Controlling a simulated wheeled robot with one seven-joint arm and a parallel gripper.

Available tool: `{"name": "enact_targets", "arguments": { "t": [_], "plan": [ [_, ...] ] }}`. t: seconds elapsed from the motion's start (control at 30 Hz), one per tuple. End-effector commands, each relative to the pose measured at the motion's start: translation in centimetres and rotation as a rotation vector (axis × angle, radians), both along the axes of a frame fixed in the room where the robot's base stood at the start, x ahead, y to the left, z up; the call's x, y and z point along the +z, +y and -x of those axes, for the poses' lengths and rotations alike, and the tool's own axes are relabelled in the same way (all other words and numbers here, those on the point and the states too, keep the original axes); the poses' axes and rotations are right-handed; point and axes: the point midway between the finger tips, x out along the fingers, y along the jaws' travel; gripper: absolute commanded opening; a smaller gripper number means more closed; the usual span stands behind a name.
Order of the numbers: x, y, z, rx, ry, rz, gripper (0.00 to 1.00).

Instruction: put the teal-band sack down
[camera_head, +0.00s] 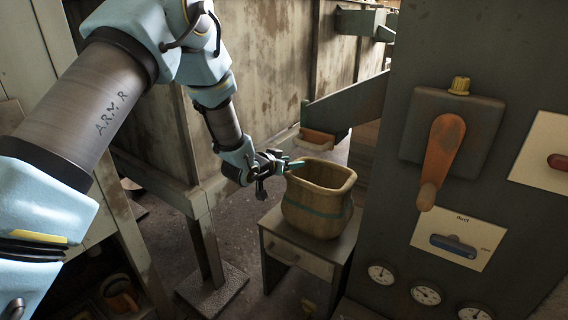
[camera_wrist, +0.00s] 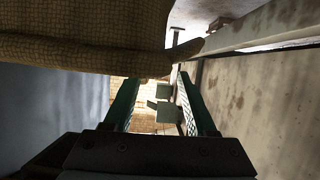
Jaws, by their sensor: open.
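The teal-band sack (camera_head: 318,199) is tan and open-topped, with a teal band around its middle. It stands upright on a small grey drawer stand (camera_head: 301,261). My gripper (camera_head: 293,166) is at the left side of the sack's rim. In the wrist view the sack (camera_wrist: 85,35) fills the upper left, and the two green-edged fingers of my gripper (camera_wrist: 160,100) stand apart with a gap between them. I cannot tell whether a finger touches the rim.
A dark panel with an orange lever (camera_head: 440,160), a blue switch (camera_head: 453,245) and several gauges stands close on the right. A metal chute (camera_head: 345,103) ends behind the sack. A post (camera_head: 205,240) stands to the left, with bare floor between it and the stand.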

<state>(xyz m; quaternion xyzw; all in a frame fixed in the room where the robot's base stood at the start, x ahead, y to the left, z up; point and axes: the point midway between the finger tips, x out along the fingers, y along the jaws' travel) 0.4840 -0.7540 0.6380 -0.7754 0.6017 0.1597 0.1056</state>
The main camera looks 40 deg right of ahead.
Motion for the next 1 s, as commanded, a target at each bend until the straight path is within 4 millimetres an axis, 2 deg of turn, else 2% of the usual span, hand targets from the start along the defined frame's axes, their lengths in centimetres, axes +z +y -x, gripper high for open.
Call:
{"name": "enact_targets", "arguments": {
  "t": [0.17, 0.4, 0.6, 0.77, 1.0],
  "plan": [
    [1.1, 2.4, 0.5, 0.002, 0.0, 0.0, 0.57],
    [3.0, 7.0, 1.7, 0.001, 0.0, 0.0, 0.57],
    [4.2, 9.7, 2.4, 0.001, 0.0, 0.0, 0.57],
    [4.5, 10.7, 2.6, 0.0, -0.001, 0.0, 0.57],
    [4.6, 10.8, 2.7, 0.001, -0.001, 0.0, 0.57]
  ]
}}
